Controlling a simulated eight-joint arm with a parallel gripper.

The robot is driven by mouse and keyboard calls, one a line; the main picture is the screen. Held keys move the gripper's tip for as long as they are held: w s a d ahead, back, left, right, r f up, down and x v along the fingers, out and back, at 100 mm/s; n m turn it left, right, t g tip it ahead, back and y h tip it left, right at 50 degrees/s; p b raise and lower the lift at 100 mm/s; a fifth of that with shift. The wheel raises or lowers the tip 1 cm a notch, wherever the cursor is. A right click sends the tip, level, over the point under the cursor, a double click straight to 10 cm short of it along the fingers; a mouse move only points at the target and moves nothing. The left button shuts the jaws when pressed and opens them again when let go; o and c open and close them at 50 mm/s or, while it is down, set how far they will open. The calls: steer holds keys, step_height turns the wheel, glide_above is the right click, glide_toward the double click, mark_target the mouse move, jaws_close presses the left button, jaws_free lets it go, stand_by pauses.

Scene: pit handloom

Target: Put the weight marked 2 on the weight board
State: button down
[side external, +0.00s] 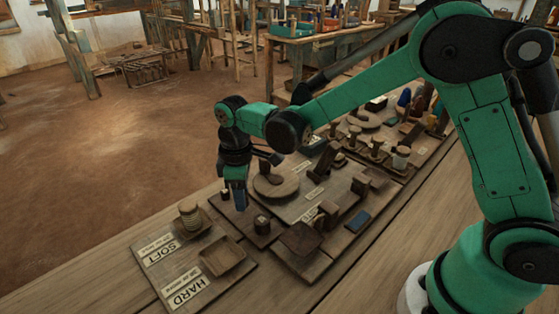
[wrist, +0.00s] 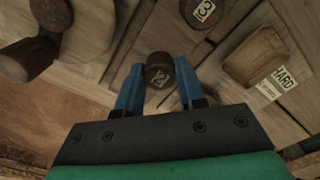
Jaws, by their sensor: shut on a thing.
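My gripper (wrist: 160,92) has its blue fingers shut on the dark round weight marked 2 (wrist: 159,70), seen from above in the wrist view. In the side view my gripper (side external: 237,197) points down over the near part of the bench, and its fingers hide the held weight. The weight marked 3 (wrist: 201,10) stands close by in the wrist view. A dark weight with a pale label (side external: 262,224) stands on a dark low board (side external: 248,233) just right of my fingers in the side view. I cannot tell whether the held weight touches the surface below.
A round wooden disc (side external: 275,184) lies behind right of my gripper. Pegs and blocks crowd the bench further back.

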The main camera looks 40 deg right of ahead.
steer(key=shift+f, duration=1.1)
steer(key=shift+f, duration=0.1)
steer(key=c, duration=0.5)
jaws_free()
steer(key=shift+c, duration=0.2)
